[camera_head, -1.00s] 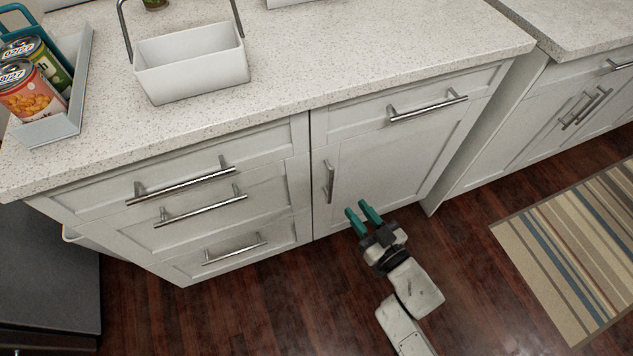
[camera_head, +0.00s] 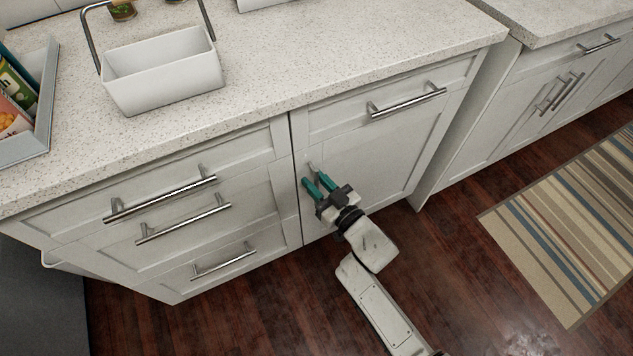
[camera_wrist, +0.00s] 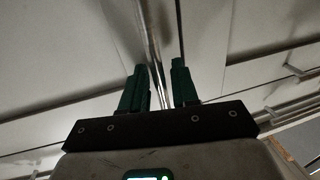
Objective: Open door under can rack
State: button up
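The white cabinet door (camera_head: 372,165) is shut below a drawer, right of a stack of drawers. Its upright metal handle (camera_head: 311,167) is near its left edge, mostly hidden by my gripper (camera_head: 315,181) in the head view. My gripper has green fingers, apart, at the handle. In the wrist view the bar (camera_wrist: 153,60) runs between the two fingers of my gripper (camera_wrist: 160,78), with a gap visible at least on the right side. A blue-grey rack (camera_head: 40,128) with cans (camera_head: 12,115) stands on the counter at far left, partly cut off.
A white basket (camera_head: 165,78) with a handle stands on the speckled counter (camera_head: 300,70). Drawer bar handles (camera_head: 182,222) stick out left of the door. A striped rug (camera_head: 570,225) lies on the wood floor at right. Floor before the door is clear except for my arm.

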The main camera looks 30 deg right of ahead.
grip_shut()
dwell(0.6)
